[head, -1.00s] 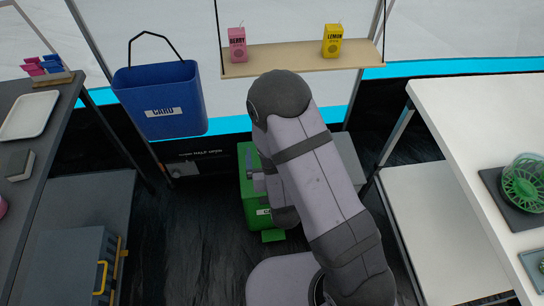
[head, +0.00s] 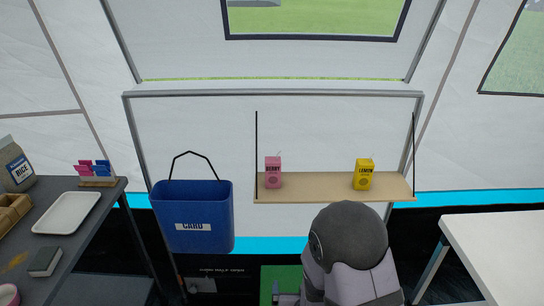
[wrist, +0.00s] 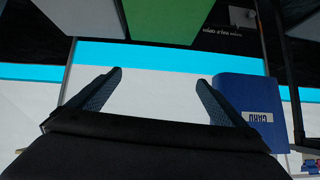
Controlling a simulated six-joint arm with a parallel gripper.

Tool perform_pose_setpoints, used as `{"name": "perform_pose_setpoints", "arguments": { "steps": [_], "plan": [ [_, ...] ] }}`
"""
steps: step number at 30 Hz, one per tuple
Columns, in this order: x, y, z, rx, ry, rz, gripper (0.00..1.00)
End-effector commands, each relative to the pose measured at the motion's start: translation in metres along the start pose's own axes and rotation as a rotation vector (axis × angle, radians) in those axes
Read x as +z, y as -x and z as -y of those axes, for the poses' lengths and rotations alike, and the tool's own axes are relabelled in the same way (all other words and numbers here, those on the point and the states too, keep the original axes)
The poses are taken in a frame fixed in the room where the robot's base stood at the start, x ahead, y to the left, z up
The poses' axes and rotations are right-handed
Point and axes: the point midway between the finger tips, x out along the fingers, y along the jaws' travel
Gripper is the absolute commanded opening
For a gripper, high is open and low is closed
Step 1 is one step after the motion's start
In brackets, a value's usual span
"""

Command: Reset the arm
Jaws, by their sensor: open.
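My gripper (wrist: 160,85) shows in the wrist view with its two dark fingers spread apart and nothing between them. In that view the picture is upside down, and the blue bin marked CARD (wrist: 250,95) lies beyond the right finger. In the head view my arm rises at the bottom, right of centre, in front of the shelf. The gripper's fingers cannot be made out in the head view.
A hanging shelf (head: 310,187) bears a pink berry carton (head: 273,174) and a yellow lemon carton (head: 363,175). The blue CARD bin (head: 193,232) hangs left of it. A dark table (head: 110,205) with a white tray (head: 66,213) stands left, a white table (head: 500,235) right.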

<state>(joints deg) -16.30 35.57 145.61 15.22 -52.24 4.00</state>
Motion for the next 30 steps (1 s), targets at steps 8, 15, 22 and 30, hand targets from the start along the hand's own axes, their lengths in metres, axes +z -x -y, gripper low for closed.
{"name": "perform_pose_setpoints", "arguments": {
  "steps": [8, 15, 22, 30],
  "plan": [
    [0.012, 0.038, -0.013, -0.014, -0.011, 0.297, 0.97],
    [0.029, 0.099, -0.033, -0.010, 0.012, 0.556, 0.97],
    [0.045, 0.164, -0.055, 0.014, 0.034, 0.766, 0.97],
    [0.027, 0.228, -0.067, 0.035, 0.047, 0.891, 0.97]
  ]
}}
